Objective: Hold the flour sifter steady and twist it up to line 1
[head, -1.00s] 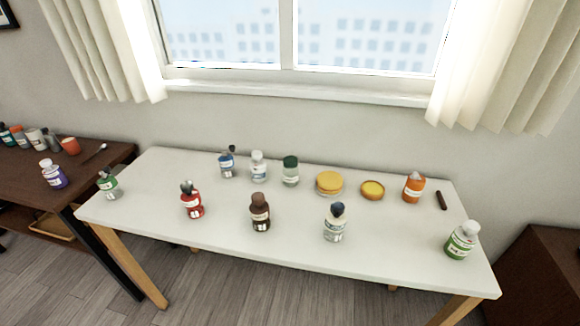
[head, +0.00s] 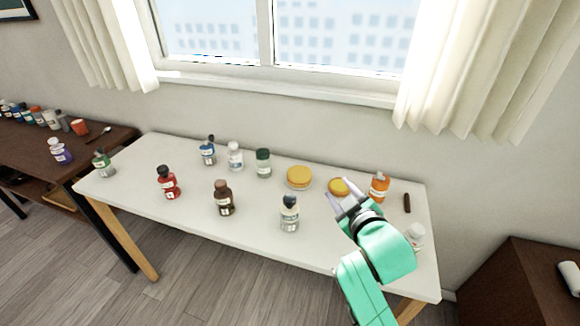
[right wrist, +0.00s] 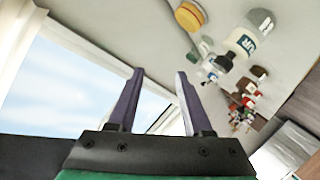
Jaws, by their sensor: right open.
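I cannot make out a flour sifter or a line 1 mark in these views. Small labelled bottles stand on the white table (head: 262,213): red (head: 168,183), brown (head: 223,198), white with a dark top (head: 289,214), blue (head: 207,152), green-capped (head: 263,163) and orange (head: 379,187). My right gripper (head: 345,196) is open and empty above the table's right part, in front of a small yellow round tin (head: 339,185). In the right wrist view its two fingers (right wrist: 160,76) stand apart with nothing between them. My left gripper is not in view.
A larger yellow round tin (head: 299,177) sits at the table's back. A white-topped bottle (head: 416,234) is partly hidden by my right arm. A dark side table (head: 85,160) with more bottles stands left.

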